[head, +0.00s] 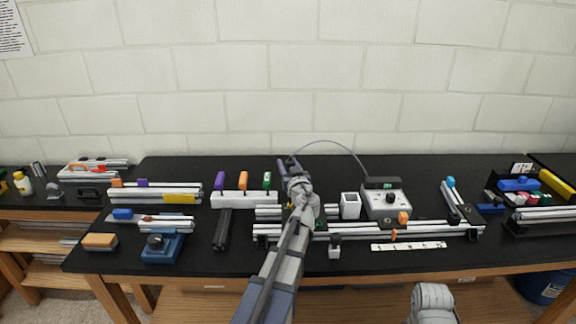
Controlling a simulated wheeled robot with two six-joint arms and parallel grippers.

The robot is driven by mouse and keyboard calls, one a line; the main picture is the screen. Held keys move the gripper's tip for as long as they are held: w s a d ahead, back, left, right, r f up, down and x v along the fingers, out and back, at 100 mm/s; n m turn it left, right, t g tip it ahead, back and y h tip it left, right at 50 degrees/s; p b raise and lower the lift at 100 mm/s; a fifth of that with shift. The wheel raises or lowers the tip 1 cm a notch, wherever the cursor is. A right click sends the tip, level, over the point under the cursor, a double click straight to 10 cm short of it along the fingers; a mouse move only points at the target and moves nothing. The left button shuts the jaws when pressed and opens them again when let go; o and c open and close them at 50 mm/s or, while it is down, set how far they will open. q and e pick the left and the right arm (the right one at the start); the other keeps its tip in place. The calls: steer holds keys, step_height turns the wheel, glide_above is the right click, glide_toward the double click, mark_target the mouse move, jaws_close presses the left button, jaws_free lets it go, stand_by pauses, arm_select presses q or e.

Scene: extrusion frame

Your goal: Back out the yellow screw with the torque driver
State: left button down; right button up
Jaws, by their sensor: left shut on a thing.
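My left gripper (291,184) is over the middle of the bench, shut on the torque driver (283,168). The driver stands roughly upright with its upper end showing past the gripper. A thin grey cable arcs right from it to a grey control box (386,203) with a dial. Below the gripper lies the silver extrusion frame (355,230), a long rail with short pieces behind it. A small yellow spot (290,206) shows beside my wrist, perhaps the yellow screw; my arm hides most of that area and the driver's tip. My right gripper is out of view.
A white rack (244,199) with purple, orange and green handled drivers stands just left. A white square cup (350,205) stands between gripper and control box. A blue vise (162,246) is at front left, a white strip (409,246) in front of the rail.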

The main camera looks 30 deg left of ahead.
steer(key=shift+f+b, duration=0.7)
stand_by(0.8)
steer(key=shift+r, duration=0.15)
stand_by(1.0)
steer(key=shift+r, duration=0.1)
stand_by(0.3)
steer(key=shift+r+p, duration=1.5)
steer(key=shift+p, duration=0.25)
